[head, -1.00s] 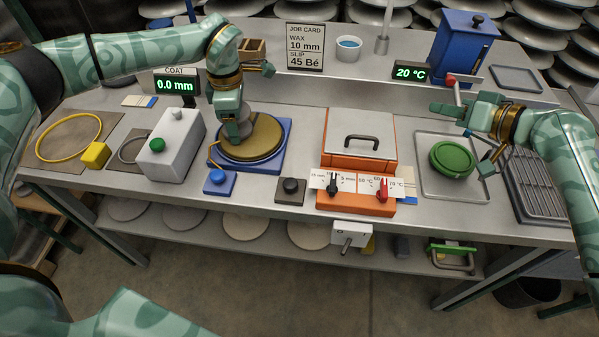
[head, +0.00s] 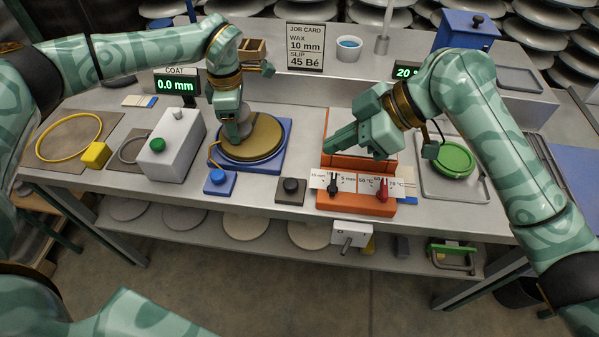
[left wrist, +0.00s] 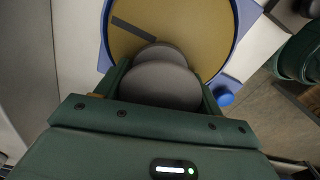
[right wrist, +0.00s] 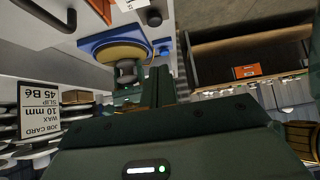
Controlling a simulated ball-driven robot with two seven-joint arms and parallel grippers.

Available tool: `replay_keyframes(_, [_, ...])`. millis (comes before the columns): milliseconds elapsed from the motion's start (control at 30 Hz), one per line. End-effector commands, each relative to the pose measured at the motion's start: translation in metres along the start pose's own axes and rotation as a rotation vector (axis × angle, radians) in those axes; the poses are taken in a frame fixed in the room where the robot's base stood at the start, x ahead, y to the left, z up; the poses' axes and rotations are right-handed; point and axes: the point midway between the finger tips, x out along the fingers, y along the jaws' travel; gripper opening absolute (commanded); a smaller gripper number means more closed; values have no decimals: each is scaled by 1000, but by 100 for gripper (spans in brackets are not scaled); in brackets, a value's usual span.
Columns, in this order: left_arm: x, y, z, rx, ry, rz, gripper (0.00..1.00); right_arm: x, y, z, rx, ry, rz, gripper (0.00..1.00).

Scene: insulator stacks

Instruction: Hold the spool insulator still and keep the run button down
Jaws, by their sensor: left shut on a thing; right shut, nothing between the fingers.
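The grey spool insulator (head: 244,117) stands on the tan turntable disc (head: 268,138) of a blue base. My left gripper (head: 238,138) is shut on it from above; its grey discs (left wrist: 160,84) show between the fingers in the left wrist view. A small blue box with a round blue button (head: 217,175) sits in front of the turntable, with a cord between them; the button also shows in the right wrist view (right wrist: 163,50). Nothing touches it. No label shows which button is the run button. My right gripper (head: 330,151) is shut and empty above the orange-based box.
A black button (head: 291,185) on a small plate stands right of the blue one. The orange unit (head: 355,203) has two dials. A white box with a green button (head: 157,145) stands left of the turntable. A green round piece (head: 456,160) lies in the right tray.

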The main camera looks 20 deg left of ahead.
Motion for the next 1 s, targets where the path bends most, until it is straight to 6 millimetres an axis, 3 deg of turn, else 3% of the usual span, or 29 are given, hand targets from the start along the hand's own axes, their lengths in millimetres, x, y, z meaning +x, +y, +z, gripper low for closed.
replay_keyframes(467, [1, -1, 0, 1, 0, -2, 32, 95, -1, -1, 4, 3, -3, 0])
replay_keyframes(500, [1, -1, 0, 1, 0, -2, 32, 99, -1, 6, 6, 2, -2, 0])
replay_keyframes(733, [1, -1, 0, 1, 0, -2, 32, 116, 0, 25, 4, 1, 0, 0])
replay_keyframes(1000, [1, -1, 0, 2, 0, -3, 32, 119, 0, 28, 2, 1, 1, 0])
